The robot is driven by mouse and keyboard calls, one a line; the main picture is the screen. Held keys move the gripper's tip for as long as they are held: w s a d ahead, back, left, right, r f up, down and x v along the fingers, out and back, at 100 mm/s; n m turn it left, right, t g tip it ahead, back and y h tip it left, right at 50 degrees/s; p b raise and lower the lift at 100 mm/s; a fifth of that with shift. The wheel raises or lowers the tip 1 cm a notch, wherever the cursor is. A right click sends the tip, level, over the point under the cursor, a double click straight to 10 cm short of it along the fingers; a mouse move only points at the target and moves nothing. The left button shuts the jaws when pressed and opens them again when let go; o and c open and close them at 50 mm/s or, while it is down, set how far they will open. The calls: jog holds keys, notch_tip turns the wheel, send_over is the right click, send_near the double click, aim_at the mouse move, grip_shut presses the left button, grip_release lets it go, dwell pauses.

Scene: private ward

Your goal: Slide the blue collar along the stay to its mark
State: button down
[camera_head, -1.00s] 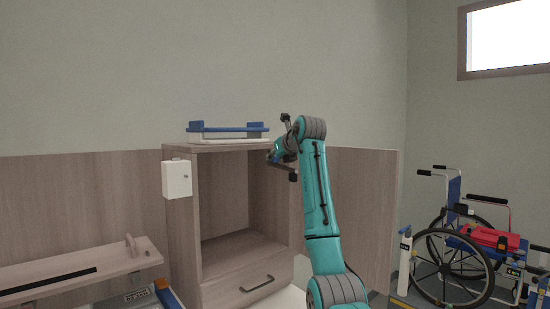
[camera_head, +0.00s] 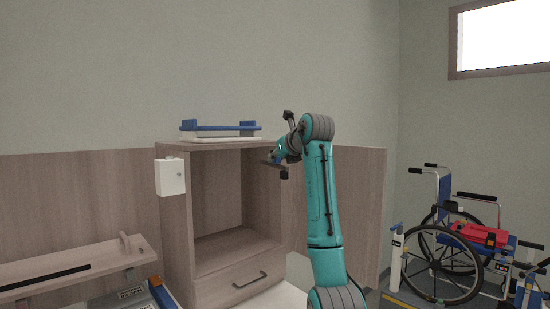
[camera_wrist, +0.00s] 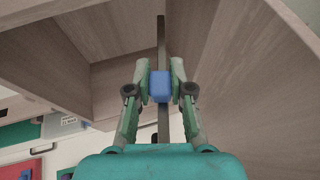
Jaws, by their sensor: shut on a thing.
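The blue collar (camera_wrist: 160,87) sits on the stay (camera_wrist: 161,40), a thin dark bar running up the middle of the wrist view. My gripper (camera_wrist: 160,84) is shut on the collar, one green finger on each side. The stay shows above and below the collar. I cannot make out a mark on it. In the head view my gripper (camera_head: 277,160) is at the upper right front of the open wooden cabinet (camera_head: 173,215). The collar is too small or hidden to tell there.
A blue-and-white tray (camera_head: 220,135) stands on the cabinet top, and a white box (camera_head: 170,175) is on its left side. A drawer (camera_head: 240,279) lies below the open compartment. A wheelchair (camera_head: 440,250) stands at the right. A wooden board (camera_head: 70,262) is at lower left.

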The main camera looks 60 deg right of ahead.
jog(key=shift+f, duration=0.1)
jog(key=c, duration=1)
grip_release()
jog(key=shift+s, duration=0.1)
jog(key=shift+a, duration=0.1)
jog(key=v, duration=1.2)
